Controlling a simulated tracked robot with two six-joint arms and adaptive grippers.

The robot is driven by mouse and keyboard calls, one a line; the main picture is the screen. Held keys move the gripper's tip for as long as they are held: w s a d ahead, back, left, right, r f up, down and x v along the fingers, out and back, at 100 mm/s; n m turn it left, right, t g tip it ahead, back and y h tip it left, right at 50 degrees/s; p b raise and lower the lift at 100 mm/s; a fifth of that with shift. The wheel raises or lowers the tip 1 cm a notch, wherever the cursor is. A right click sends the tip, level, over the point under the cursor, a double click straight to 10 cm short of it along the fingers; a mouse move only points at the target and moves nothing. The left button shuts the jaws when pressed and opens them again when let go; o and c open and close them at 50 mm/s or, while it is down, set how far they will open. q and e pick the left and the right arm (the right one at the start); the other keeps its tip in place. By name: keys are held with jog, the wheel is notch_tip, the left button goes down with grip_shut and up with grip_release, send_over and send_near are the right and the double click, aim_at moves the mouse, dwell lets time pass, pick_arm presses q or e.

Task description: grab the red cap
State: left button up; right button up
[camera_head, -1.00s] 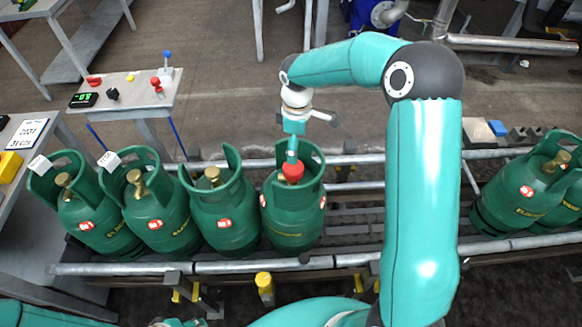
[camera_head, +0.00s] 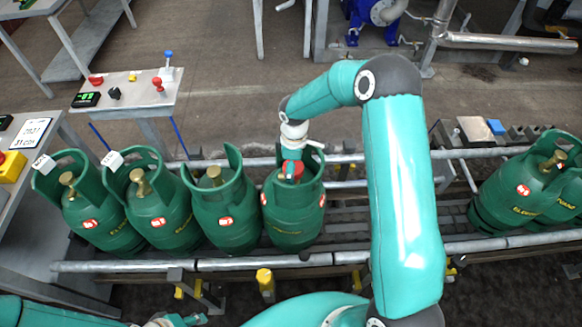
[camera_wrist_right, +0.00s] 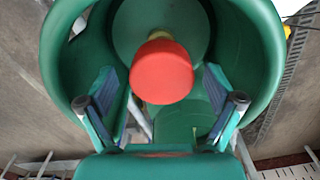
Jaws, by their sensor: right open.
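The red cap (camera_head: 293,172) sits on the valve of the rightmost cylinder (camera_head: 291,215) in the left group, inside its collar. In the right wrist view the cap (camera_wrist_right: 161,74) is round and near the centre, with a bit of brass behind it. My right gripper (camera_wrist_right: 160,92) is open, with one finger on each side of the cap and visible gaps to both. In the head view my right gripper (camera_head: 290,165) is down inside the collar and partly hidden by it. My left gripper (camera_head: 182,320) shows only in part at the bottom edge.
Several green cylinders with bare brass valves stand left of the capped one on the conveyor, whose front rail (camera_head: 215,265) is grey. More cylinders (camera_head: 522,190) stand at the right. The collar (camera_wrist_right: 55,65) closely surrounds my right gripper. A control table (camera_head: 125,92) stands behind.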

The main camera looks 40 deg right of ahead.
jog(key=shift+c, duration=0.4)
jog(key=c, duration=1)
jog(key=shift+o, duration=0.2)
jog(key=shift+r, duration=0.15)
